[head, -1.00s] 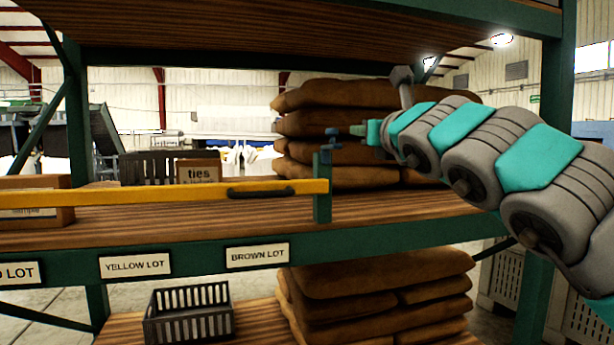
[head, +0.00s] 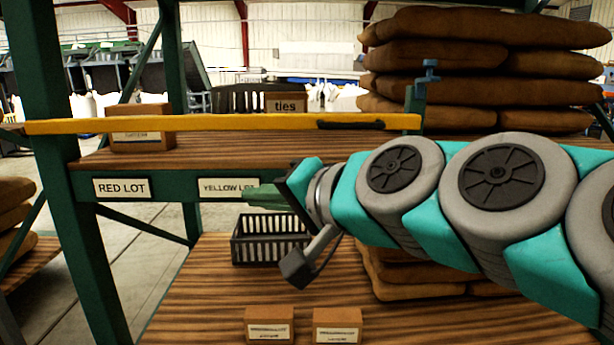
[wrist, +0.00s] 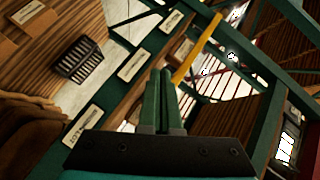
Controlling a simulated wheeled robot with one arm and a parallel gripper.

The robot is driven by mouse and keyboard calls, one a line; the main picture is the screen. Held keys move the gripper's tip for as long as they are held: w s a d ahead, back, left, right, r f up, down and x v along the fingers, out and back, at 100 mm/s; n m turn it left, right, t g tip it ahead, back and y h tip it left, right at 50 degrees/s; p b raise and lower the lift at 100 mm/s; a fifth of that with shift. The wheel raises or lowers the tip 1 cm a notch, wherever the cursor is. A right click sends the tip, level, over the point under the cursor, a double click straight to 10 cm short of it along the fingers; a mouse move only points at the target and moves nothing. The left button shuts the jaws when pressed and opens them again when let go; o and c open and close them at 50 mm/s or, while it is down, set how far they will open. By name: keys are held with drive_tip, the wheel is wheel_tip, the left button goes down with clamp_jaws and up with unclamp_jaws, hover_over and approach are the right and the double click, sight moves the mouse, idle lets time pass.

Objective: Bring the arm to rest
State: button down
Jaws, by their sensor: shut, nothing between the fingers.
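My arm reaches in from the right edge of the head view, across the front of the rack. My gripper (head: 265,197) is at its left end, in front of the shelf edge and partly over the YELLOW LOT label (head: 228,188). In the wrist view the two green fingers of my gripper (wrist: 161,100) lie side by side, shut, with nothing held. A yellow bar (head: 220,123) with a dark handle spans the rack just above the middle shelf. The bar also shows in the wrist view (wrist: 197,50), beyond the fingertips.
A dark slatted crate (head: 268,240) and two small boxes (head: 268,325) (head: 337,325) stand on the lower shelf. Stacked brown sacks (head: 480,55) fill the shelf at right. A green rack post (head: 70,200) stands at left. A "ties" box (head: 287,103) sits behind the bar.

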drive_tip(key=s+d+f+n+g+h, duration=0.1)
drive_tip(key=s+d+f+g+h, duration=0.25)
drive_tip(key=f, duration=0.75)
drive_tip(key=s+d+f+n+g+h, duration=0.2)
drive_tip(key=s+d+f, duration=0.15)
drive_tip(key=f, duration=0.75)
drive_tip(key=s+d+f+g+h, duration=0.5)
drive_tip(key=s+d+f+g, duration=0.1)
drive_tip(key=s+d+f, duration=0.6)
drive_tip(key=shift+s+d+f, duration=0.15)
drive_tip(key=shift+s+d, duration=0.95)
drive_tip(key=shift+g, duration=0.25)
